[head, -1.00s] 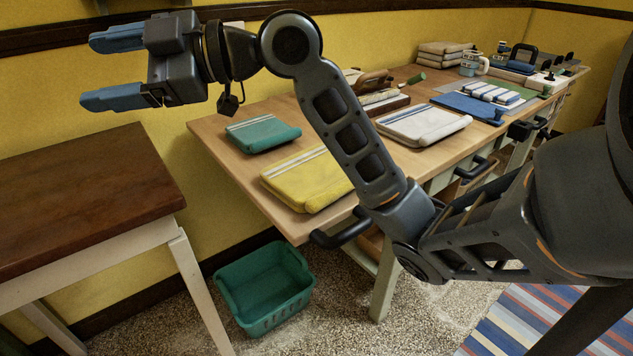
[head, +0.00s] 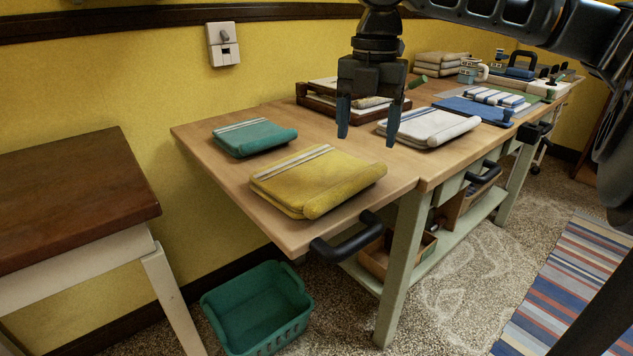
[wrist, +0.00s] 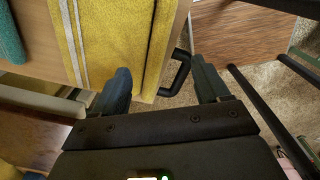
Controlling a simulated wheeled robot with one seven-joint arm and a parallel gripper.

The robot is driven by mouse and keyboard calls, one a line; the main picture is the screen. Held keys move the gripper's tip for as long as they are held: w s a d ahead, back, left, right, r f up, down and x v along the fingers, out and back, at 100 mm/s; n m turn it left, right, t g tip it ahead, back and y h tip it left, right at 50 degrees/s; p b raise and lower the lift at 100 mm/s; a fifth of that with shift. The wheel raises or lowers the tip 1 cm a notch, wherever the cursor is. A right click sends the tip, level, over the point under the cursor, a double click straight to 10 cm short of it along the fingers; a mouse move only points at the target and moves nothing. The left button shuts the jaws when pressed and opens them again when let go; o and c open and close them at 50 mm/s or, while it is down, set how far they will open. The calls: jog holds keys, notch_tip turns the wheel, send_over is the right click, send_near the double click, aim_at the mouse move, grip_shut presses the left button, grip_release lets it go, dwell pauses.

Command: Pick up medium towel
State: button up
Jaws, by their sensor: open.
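Three folded towels lie on the wooden table: a small green one (head: 252,137), a yellow one (head: 320,180) nearest the front corner, and a white one with blue-grey stripes (head: 430,127) farther right. The green looks smallest and the yellow largest, with the white between, though perspective makes this uncertain. My gripper (head: 367,132) points down, open and empty, above the table; in the head view it appears between the yellow and white towels. In the wrist view the yellow towel (wrist: 100,40) lies beyond the left finger of my gripper (wrist: 163,86), and the green towel (wrist: 8,40) shows at the left edge.
A black handle (head: 345,238) sticks out from the table's front edge. A wooden tray (head: 325,98) stands behind the gripper. A green basket (head: 258,308) is on the floor, and a brown-topped table (head: 75,195) stands left. Blue mat (head: 470,109) and tools fill the far end.

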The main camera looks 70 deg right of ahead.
aim_at(362, 173)
jog(key=shift+s+d+f, duration=0.15)
jog(key=shift+s+f, duration=0.1)
jog(key=shift+f, duration=0.1)
jog(key=shift+w+f+b, duration=0.15)
jog(key=shift+f+b, duration=0.45)
jog(key=shift+f, duration=1.2)
jog(key=shift+w+f+b, duration=0.15)
jog(key=shift+f+b, duration=0.45)
jog(key=shift+f, duration=1.15)
jog(key=shift+c, duration=0.3)
grip_shut()
